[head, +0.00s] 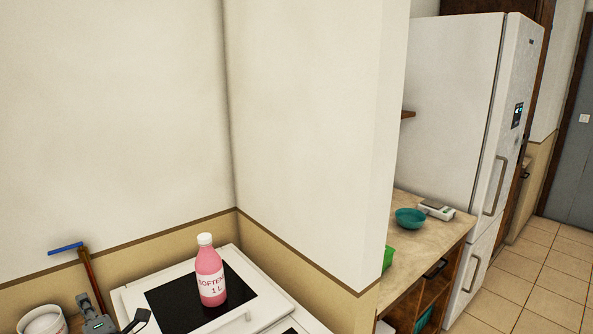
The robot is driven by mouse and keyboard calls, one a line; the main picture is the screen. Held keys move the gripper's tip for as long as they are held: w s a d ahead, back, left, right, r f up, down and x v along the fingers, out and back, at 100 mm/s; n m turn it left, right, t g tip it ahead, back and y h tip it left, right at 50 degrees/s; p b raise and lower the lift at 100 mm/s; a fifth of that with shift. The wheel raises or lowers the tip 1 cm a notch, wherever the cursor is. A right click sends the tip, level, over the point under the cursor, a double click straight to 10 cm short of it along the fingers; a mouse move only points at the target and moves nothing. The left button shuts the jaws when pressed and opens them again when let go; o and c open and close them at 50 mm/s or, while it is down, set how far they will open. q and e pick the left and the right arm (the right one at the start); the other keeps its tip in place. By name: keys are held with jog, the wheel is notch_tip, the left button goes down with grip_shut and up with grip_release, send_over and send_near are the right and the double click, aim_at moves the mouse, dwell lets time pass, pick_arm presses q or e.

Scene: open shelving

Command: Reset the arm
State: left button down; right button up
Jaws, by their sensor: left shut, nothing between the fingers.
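My left gripper (137,319) shows only in part at the bottom left edge of the head view, as grey and black pieces cut off by the frame. It is shut with nothing held. It is low in the picture, left of a pink softener bottle (210,275) with a white cap. The bottle stands upright on a white appliance top with a dark panel (168,309), apart from the gripper. My right gripper is not in view.
A white tub (44,320) and a blue-headed stick (88,278) are at the far left. A wall corner (378,150) juts out mid-view. Beyond it, a wooden counter (440,236) holds a teal bowl (410,218) and a white scale (436,209) beside a fridge (455,105). Tiled floor (535,280) is clear.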

pick_arm(q)
jog(key=d+r+m+t+h, duration=0.2)
jog(key=d+m+t+h, duration=0.6)
jog(key=d+m+h, duration=0.85)
jog(key=s+d+f+m+g+h, duration=0.4)
jog(key=s+d+f+m+g, duration=0.5)
jog(key=d, duration=0.4)
jog(key=s+a+f+m+g+y, duration=0.2)
jog(key=s+f+g+y, duration=0.3)
jog(key=s, duration=0.7)
jog(key=s+a+f+m+g+y, duration=0.1)
jog(key=s+a+f+m+g, duration=0.2)
jog(key=s+f, duration=0.6)
jog(key=s+f+n+g, duration=0.1)
jog(key=s+f+g, duration=0.15)
jog(key=f, duration=2.25)
jog(key=s+a+f+b, duration=0.1)
jog(key=s+a+f, duration=0.1)
jog(key=s+f, duration=1.4)
jog(key=shift+s+a+f, duration=0.15)
jog(key=shift+s+f, duration=0.15)
jog(key=shift+s, duration=0.35)
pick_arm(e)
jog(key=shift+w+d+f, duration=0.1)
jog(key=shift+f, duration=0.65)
pick_arm(q)
jog(key=shift+g, duration=0.25)
